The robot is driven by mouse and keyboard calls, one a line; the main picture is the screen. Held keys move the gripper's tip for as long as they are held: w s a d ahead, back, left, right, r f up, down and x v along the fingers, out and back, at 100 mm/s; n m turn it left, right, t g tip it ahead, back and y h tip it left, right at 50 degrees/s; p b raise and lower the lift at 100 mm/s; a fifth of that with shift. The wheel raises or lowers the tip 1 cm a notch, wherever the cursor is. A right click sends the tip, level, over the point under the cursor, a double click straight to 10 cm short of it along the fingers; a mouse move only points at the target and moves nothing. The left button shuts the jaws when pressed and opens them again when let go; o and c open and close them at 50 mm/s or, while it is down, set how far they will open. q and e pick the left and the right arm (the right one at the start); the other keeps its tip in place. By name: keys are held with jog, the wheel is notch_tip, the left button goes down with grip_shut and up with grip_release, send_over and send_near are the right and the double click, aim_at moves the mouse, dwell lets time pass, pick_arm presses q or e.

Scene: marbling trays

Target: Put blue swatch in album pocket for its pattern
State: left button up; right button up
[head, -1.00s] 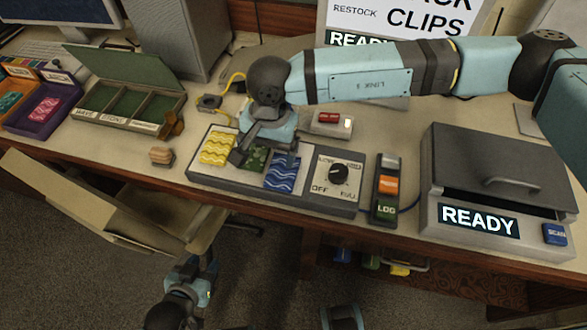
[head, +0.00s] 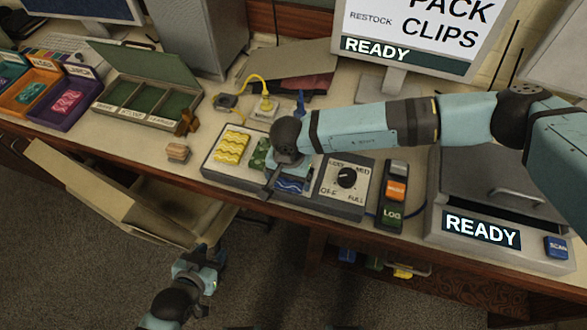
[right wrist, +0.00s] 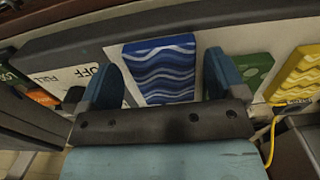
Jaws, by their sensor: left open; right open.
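The blue swatch (head: 292,186) with wavy light lines lies on the grey tray unit (head: 223,176), right of a green swatch (head: 259,155) and a yellow swatch (head: 233,146). My right gripper (head: 281,184) is over it and partly hides it. In the right wrist view the blue swatch (right wrist: 165,68) shows between the open fingers of the right gripper (right wrist: 162,75). The open green album (head: 150,70) has three pockets with labels; the leftmost appears to read WAVE. My left gripper (head: 199,260) is open and empty, low over the floor by the desk's front.
A dial (head: 346,177) is right of the swatches, then a LOG button box (head: 393,195) and a scanner (head: 473,230) reading READY. A small wooden block (head: 177,152) lies left of the tray unit. Orange and purple bins (head: 68,95) stand at far left.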

jog(key=shift+f, duration=0.8)
jog(key=c, duration=0.8)
